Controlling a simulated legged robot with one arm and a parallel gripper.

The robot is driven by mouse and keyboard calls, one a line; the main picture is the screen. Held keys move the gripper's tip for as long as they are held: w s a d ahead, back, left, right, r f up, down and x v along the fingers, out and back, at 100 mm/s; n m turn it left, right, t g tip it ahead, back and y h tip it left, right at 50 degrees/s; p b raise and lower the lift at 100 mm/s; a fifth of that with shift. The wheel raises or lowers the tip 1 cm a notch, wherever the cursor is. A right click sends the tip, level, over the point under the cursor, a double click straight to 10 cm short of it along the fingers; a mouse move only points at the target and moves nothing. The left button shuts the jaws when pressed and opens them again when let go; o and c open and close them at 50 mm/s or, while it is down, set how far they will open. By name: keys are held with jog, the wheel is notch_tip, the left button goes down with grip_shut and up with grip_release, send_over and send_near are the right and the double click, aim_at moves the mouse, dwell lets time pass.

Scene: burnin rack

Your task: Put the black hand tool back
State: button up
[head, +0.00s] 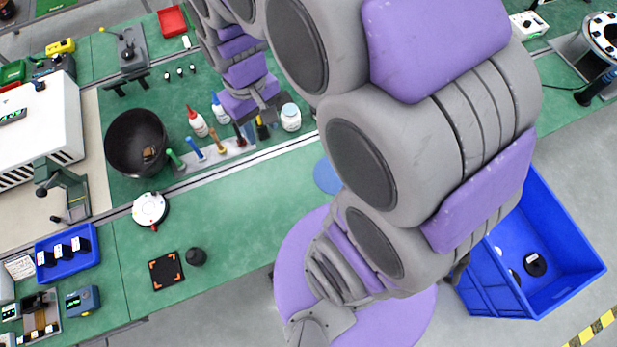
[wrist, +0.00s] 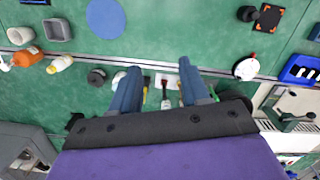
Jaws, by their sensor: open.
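A grey tool holder (head: 215,156) stands on the green bench, with several upright tools in a row. Green, blue and orange handles show to the left. Toward its right end is a dark tool with a yellow part (head: 262,129), close below my gripper (head: 258,112); I cannot tell for sure that it is the black hand tool. In the wrist view my gripper (wrist: 155,84) has its two blue fingers apart over the holder. A dark slim tool (wrist: 164,90) shows in the gap between them, with a yellow one beside the left finger. Nothing is seen gripped.
A black bowl (head: 137,140) stands left of the holder. Bottles (head: 198,122) stand behind it, and a white jar (head: 291,117) stands to the right. A black mat with orange corners (head: 167,271) and a small black knob-like object (head: 196,257) are nearer. The bench front middle is clear.

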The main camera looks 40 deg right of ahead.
jog(key=s+r+m, duration=0.1)
jog(key=s+r, duration=0.1)
jog(key=s, duration=1.4)
jog(key=shift+s+r+g, duration=0.25)
jog(key=shift+s+g, duration=0.05)
jog(key=shift+s, duration=0.1)
